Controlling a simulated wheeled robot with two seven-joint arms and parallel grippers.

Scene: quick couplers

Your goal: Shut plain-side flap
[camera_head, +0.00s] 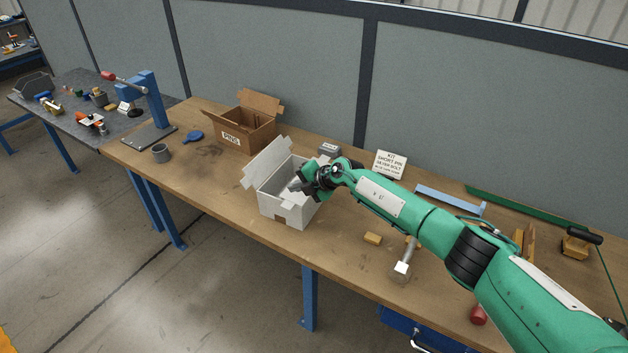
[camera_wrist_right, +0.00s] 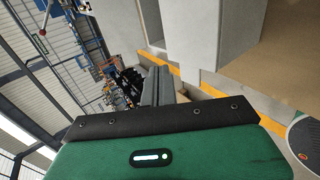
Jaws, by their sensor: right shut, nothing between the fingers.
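A white carton (camera_head: 288,208) stands on the wooden workbench with a brown patch low on its front. A wide flap (camera_head: 268,161) stands up and leans outward at its back left. A small flap (camera_head: 249,183) sticks out at the left end. My right gripper (camera_head: 304,186) is at the carton's right side, over its top, and hides that part and any flap there. In the right wrist view its fingers (camera_wrist_right: 158,86) are together with nothing between them, near a pale wall. I cannot tell which flap is the plain-side one. My left gripper is not in view.
An open brown box (camera_head: 246,133) marked PINS stands behind the carton to the left. A grey block (camera_head: 329,149) and a kit sign (camera_head: 390,164) stand behind it. The bench left of the carton is mostly clear.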

